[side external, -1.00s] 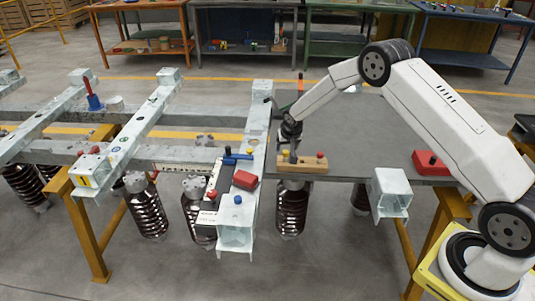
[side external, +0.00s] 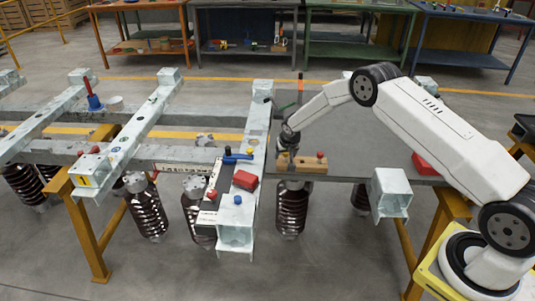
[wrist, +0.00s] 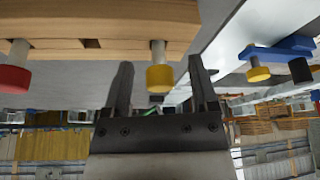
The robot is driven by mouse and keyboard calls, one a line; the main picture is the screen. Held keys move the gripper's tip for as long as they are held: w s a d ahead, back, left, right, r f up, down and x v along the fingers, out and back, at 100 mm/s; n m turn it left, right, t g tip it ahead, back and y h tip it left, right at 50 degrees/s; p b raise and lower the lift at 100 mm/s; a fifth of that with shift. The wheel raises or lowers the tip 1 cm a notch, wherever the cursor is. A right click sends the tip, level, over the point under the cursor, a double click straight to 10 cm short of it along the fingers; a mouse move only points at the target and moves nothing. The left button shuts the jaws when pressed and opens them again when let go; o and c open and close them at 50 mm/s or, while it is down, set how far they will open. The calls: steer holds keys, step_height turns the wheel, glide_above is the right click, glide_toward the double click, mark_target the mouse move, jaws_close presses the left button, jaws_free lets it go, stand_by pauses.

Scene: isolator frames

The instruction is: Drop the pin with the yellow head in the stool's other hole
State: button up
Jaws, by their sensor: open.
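The stool, a small wooden block (side external: 312,164), lies on the grey table in the side view. It also fills the top of the wrist view (wrist: 60,18). There, a pin with a yellow head (wrist: 159,78) stands in the stool at right and a pin with a red head (wrist: 14,72) at left. A dark, empty hole (wrist: 90,43) lies between them. My gripper (wrist: 160,66) is open, with one finger on each side of the yellow-headed pin in that view. Contact cannot be told. In the side view my gripper (side external: 288,150) hides the yellow pin.
A blue part (side external: 236,155) with another yellow-headed pin (wrist: 257,70) is left of the stool. A red block (side external: 245,180) and a galvanised beam (side external: 257,140) are near it. Another red block (side external: 424,164) lies at right. The grey tabletop (side external: 360,130) behind is largely clear.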

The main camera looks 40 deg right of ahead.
stand_by(0.4)
jaws_close()
steer(key=shift+r, duration=0.15)
steer(key=shift+r, duration=1.3)
steer(key=shift+s+r, duration=0.1)
steer(key=shift+r, duration=0.25)
steer(key=s+a+r, duration=0.2)
steer(key=s+r, duration=0.7)
steer(key=s, duration=0.4)
steer(key=shift+s+a+r, duration=0.2)
steer(key=shift+s+a, duration=0.05)
